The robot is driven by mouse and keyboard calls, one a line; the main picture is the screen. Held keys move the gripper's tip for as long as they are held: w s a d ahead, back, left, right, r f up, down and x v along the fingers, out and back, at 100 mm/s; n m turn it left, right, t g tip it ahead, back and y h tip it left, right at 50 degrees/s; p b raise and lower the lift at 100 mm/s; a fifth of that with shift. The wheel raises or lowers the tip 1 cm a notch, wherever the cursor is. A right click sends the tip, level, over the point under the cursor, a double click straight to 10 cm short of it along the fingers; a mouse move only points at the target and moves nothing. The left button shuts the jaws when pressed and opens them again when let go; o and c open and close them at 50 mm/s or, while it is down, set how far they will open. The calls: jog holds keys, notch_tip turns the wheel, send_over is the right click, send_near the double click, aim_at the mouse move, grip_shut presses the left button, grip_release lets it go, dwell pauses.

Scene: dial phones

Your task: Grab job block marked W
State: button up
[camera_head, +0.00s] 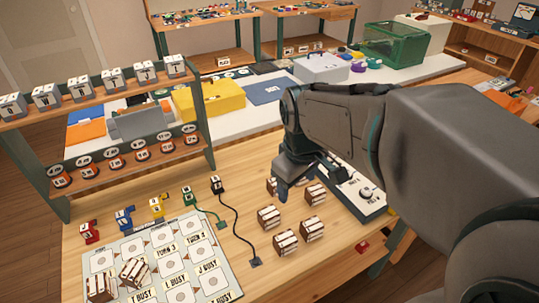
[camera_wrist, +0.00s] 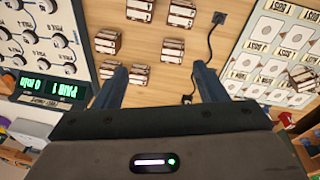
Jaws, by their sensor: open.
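Several brown-and-white job blocks sit on the wooden table; their letters are too small to read, so I cannot tell which is marked W. In the head view they include a front block (camera_head: 286,242), a right block (camera_head: 313,228), a left block (camera_head: 268,216) and a rear block (camera_head: 315,194); another (camera_head: 271,186) is partly hidden by my gripper (camera_head: 290,186). In the wrist view my gripper (camera_wrist: 162,72) is open and empty, pointing down at the group. One block (camera_wrist: 138,75) appears between the fingers, nearer the left one; others lie beyond the fingertips.
A printed board (camera_head: 215,262) at front left holds two more blocks (camera_head: 134,272). A dial panel (camera_head: 362,198) stands right of the blocks. A two-tier rack (camera_head: 120,95) stands at back left.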

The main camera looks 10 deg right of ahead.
jog(key=w+f+n+g+b, duration=0.1)
jog(key=w+f+n, duration=0.2)
jog(key=w+n, duration=0.55)
jog(key=n+g+b, duration=0.1)
jog(key=n, duration=0.6)
send_over(275, 184)
jog(key=w, duration=0.1)
notch_tip(275, 184, down, 5)
jog(key=f, duration=1.3)
jog(key=shift+w+d+f, duration=0.2)
jog(key=shift+w+f, duration=0.05)
jog(key=shift+f, duration=0.15)
jog(key=c, duration=1.1)
